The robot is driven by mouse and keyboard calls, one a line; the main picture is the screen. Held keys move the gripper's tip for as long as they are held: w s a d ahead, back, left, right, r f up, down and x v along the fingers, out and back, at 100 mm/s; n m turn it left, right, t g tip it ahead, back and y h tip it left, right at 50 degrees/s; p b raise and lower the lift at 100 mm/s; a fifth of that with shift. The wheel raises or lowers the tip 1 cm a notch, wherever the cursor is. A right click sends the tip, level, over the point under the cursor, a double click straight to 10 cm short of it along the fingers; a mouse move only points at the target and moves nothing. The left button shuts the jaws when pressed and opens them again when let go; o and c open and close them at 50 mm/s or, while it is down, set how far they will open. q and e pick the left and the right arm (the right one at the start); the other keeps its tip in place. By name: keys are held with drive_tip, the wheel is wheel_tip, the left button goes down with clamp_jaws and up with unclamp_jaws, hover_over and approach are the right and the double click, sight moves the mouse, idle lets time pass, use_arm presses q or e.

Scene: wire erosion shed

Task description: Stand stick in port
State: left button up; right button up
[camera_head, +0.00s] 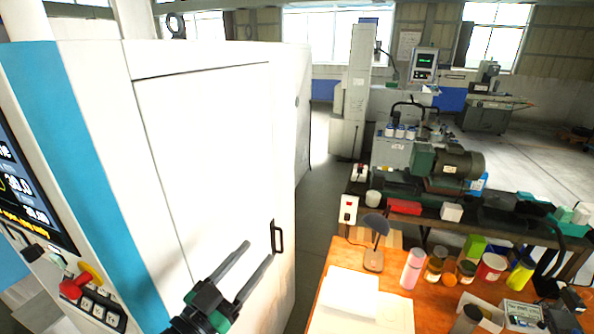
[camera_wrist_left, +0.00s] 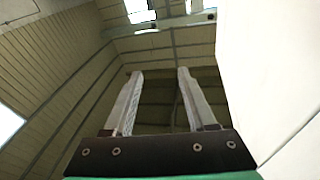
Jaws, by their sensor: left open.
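My left gripper (camera_head: 257,252) is in the lower middle of the head view, in front of the white machine door. Its two long grey fingers are apart with nothing between them. In the left wrist view the open fingers (camera_wrist_left: 160,73) point up toward the roof, also empty. I cannot make out a stick or a port in either view. My right gripper is not in view.
A white machine cabinet (camera_head: 215,140) with a black door handle (camera_head: 278,237) fills the left. An orange-brown table (camera_head: 345,262) at lower right holds a pink bottle (camera_head: 412,268), jars and a dark lamp-like stand (camera_head: 374,259). A bench with a green motor (camera_head: 448,165) stands behind it.

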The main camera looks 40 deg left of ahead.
use_arm(q)
drive_tip(key=s+d+r+t+h, duration=0.1)
drive_tip(key=d+r, duration=0.4)
drive_tip(key=r, duration=0.5)
drive_tip(key=s+d+r+m+t+h, duration=0.1)
drive_tip(key=d+r+t+h, duration=0.2)
drive_tip(key=r, duration=0.7)
drive_tip(key=s+d+r+t+h, duration=0.1)
drive_tip(key=d+r+t, duration=0.3)
drive_tip(key=d+r, duration=0.3)
wheel_tip(320, 180, up, 4)
drive_tip(key=shift+s+d+f+m+h, duration=0.1)
drive_tip(key=shift+s+d+m+h, duration=0.1)
drive_tip(key=shift+m+h, duration=0.15)
